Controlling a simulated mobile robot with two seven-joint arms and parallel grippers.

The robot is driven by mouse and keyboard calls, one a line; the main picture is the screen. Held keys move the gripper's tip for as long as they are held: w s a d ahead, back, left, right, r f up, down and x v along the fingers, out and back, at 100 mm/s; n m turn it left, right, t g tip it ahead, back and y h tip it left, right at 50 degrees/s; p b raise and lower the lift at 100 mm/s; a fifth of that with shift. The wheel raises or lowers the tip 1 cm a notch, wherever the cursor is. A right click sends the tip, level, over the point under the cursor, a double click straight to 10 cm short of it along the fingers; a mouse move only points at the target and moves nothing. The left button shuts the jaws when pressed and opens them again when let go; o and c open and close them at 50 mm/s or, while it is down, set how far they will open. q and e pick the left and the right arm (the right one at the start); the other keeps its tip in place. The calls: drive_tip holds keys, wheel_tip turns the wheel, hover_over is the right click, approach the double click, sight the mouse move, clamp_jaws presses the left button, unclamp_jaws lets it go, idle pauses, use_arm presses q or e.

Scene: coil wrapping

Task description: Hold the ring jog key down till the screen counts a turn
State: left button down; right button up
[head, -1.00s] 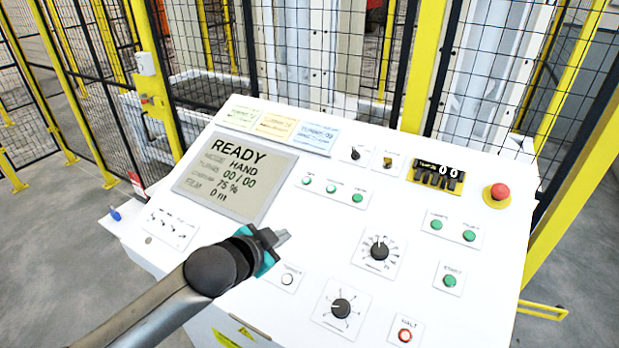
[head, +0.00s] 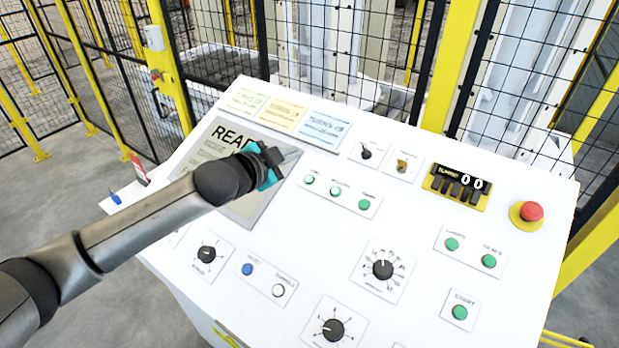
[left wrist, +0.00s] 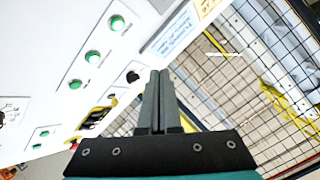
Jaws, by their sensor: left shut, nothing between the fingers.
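The white control panel (head: 330,240) fills the middle of the head view. A row of three green keys (head: 336,191) sits right of the screen; they also show in the left wrist view (left wrist: 92,56). Their labels are too blurred to tell which is the ring jog key. The screen (head: 222,135) shows the start of READY; my left arm covers most of its lines, including the turn count. My left gripper (head: 284,157) is shut and empty, above the panel by the screen's right edge, left of the green keys. It also shows in the left wrist view (left wrist: 157,74). My right gripper is out of view.
Three coloured notes (head: 283,117) lie along the panel's top. Several dials and buttons cover the lower panel. A yellow-posted mesh fence (head: 447,65) stands behind.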

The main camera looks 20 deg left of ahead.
use_arm(q)
drive_tip(key=b, duration=0.7)
hover_over(309, 180)
drive_tip(key=s+a, duration=0.2)
drive_tip(key=s, duration=0.1)
drive_tip(key=shift+s+d+f, duration=0.1)
drive_tip(key=shift+d+f, duration=0.05)
drive_tip(key=shift+f, duration=1.45)
drive_tip(key=shift+d+f, duration=0.1)
drive_tip(key=shift+f, duration=1.5)
drive_tip(key=shift+w+d+f+b, duration=0.1)
drive_tip(key=shift+w+f+b, duration=0.15)
drive_tip(key=shift+f, duration=0.15)
drive_tip(key=shift+w+d+f+b, duration=0.1)
drive_tip(key=shift+w+f+b, duration=0.1)
drive_tip(key=shift+f, duration=0.2)
drive_tip(key=shift+f, duration=0.15)
drive_tip(key=shift+w+f, duration=0.15)
drive_tip(key=shift+f, duration=0.15)
